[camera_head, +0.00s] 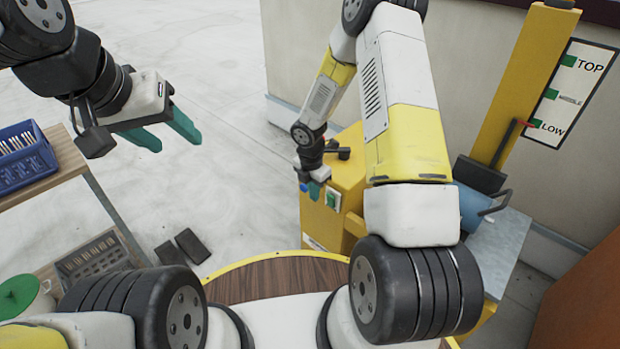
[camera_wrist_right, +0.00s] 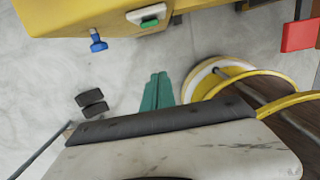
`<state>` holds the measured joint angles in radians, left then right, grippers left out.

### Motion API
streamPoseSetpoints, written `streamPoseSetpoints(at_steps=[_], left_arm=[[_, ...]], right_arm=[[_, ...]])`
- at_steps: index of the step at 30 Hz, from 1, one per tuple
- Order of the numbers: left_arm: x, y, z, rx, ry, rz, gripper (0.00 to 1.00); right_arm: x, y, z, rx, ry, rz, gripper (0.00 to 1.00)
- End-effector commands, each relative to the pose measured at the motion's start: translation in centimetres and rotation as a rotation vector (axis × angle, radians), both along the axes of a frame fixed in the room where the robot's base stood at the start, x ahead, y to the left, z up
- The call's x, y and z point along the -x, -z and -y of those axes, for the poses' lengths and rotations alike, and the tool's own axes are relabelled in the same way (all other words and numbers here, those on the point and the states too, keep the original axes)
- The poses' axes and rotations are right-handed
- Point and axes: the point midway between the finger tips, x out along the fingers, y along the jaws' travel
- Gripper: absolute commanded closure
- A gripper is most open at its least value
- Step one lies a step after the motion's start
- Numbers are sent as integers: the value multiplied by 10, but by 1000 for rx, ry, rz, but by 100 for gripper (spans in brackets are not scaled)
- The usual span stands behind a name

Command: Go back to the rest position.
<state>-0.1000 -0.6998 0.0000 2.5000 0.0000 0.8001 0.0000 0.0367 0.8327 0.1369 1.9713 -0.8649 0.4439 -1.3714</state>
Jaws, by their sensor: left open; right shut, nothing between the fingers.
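My left gripper (camera_head: 172,138) is at the upper left of the head view, with its two teal fingers apart and nothing between them. It is over open floor, to the right of the blue bin. My right gripper (camera_head: 314,190) is small in the middle of the head view, beside the yellow machine housing (camera_head: 345,165). In the right wrist view its teal fingers (camera_wrist_right: 158,88) are together and empty, pointing towards the yellow housing and clear of it. A green button (camera_wrist_right: 150,23) and a blue knob (camera_wrist_right: 98,42) show on that housing.
A yellow mast (camera_head: 520,80) stands at the right beside a sign (camera_head: 572,92) reading TOP, MIDDLE, LOW. A blue cylinder (camera_head: 470,205) sits at its foot. A blue bin (camera_head: 25,160) is on a shelf at the left. Two dark blocks (camera_head: 190,246) lie on the otherwise open floor.

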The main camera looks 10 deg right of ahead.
Motion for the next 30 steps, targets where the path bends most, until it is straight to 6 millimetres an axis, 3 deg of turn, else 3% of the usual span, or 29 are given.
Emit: streamPoseSetpoints(at_steps=[20, 23, 30], left_arm=[[0, 0, 0, 0, 0, 0, 47], [0, 0, 0, 0, 0, 0, 47], [0, 0, 0, 0, 0, 0, 47]], right_arm=[[0, -16, 0, 1, 22, 10, 100], [-2, -43, 6, 3, 114, 40, 100], [14, -163, 28, -41, 570, 172, 100]])
